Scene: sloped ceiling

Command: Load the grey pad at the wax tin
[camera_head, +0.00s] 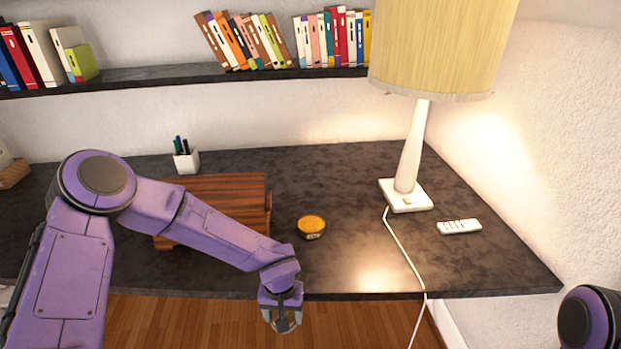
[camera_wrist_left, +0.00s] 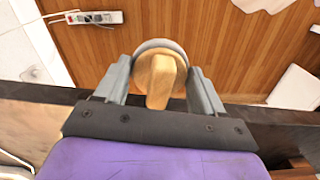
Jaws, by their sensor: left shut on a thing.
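The wax tin (camera_head: 312,226) is small, round and dark-sided with an orange-yellow top. In the left wrist view, the pad (camera_wrist_left: 179,45) shows as a grey rim behind a wooden handle (camera_wrist_left: 160,82) between the two fingers (camera_wrist_left: 160,88). The pad's working face is hidden. My right gripper is out of view.
A slatted wooden stand (camera_head: 220,188) lies behind my left forearm, left of the tin. A pen cup (camera_head: 187,161) is farther back. A lamp (camera_head: 405,197), its white cord (camera_head: 398,245) and a remote (camera_head: 459,227) are to the right. Desk between tin and cord is clear.

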